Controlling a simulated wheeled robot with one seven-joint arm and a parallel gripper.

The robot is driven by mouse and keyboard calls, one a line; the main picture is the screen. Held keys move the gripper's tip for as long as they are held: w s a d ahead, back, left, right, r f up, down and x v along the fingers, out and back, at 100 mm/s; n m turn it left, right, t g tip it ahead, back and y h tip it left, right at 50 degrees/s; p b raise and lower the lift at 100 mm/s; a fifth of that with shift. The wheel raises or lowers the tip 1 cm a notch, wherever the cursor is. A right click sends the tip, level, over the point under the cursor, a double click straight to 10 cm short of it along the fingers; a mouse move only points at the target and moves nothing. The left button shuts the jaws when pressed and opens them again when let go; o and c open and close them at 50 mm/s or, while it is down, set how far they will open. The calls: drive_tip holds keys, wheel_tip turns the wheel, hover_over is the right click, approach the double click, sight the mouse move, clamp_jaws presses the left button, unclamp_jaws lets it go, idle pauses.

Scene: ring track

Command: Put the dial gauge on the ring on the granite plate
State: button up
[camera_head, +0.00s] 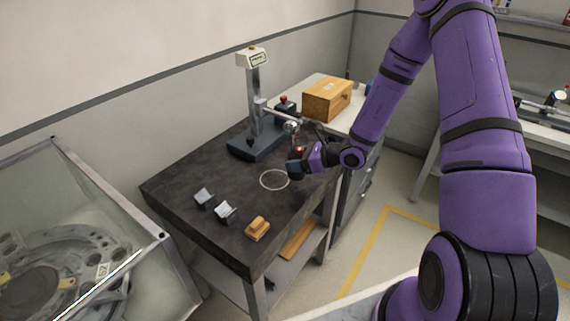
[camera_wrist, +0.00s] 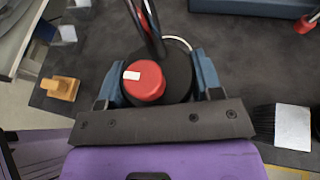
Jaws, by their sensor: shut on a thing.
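The granite plate (camera_head: 165,188) is the dark top of the bench in the head view. A thin white ring (camera_head: 274,180) is marked on it, and part of it shows in the wrist view (camera_wrist: 180,41). My gripper (camera_head: 296,168) is to the right of and behind the ring, above the plate. In the wrist view its blue fingers (camera_wrist: 160,85) are shut on the dial gauge, a round black body with a red knob (camera_wrist: 145,80) and dark rods. The ring lies partly hidden beyond the gauge. I cannot tell whether the gauge touches the plate.
A tall gauge stand (camera_head: 254,95) rises behind the ring. Two grey V-blocks (camera_head: 205,198) and a wooden block (camera_head: 257,228) sit near the front edge. A wooden box (camera_head: 327,98) stands behind. In the wrist view, a brush (camera_wrist: 290,127) lies at the right.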

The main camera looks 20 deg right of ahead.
drive_tip(key=shift+w+a+f, duration=0.1)
drive_tip(key=shift+w+a, duration=0.65)
drive_tip(key=shift+w, duration=0.25)
drive_tip(key=shift+x, duration=1)
wheel_tip(320, 180, down, 2)
drive_tip(key=shift+w+d+f, duration=0.1)
drive_tip(key=shift+w+d, duration=0.05)
drive_tip(key=shift+f, duration=0.15)
drive_tip(key=shift+f, duration=0.15)
drive_tip(key=o, duration=1.3)
drive_tip(key=shift+f, duration=0.1)
drive_tip(key=shift+o, duration=0.2)
drive_tip(key=shift+d, duration=0.1)
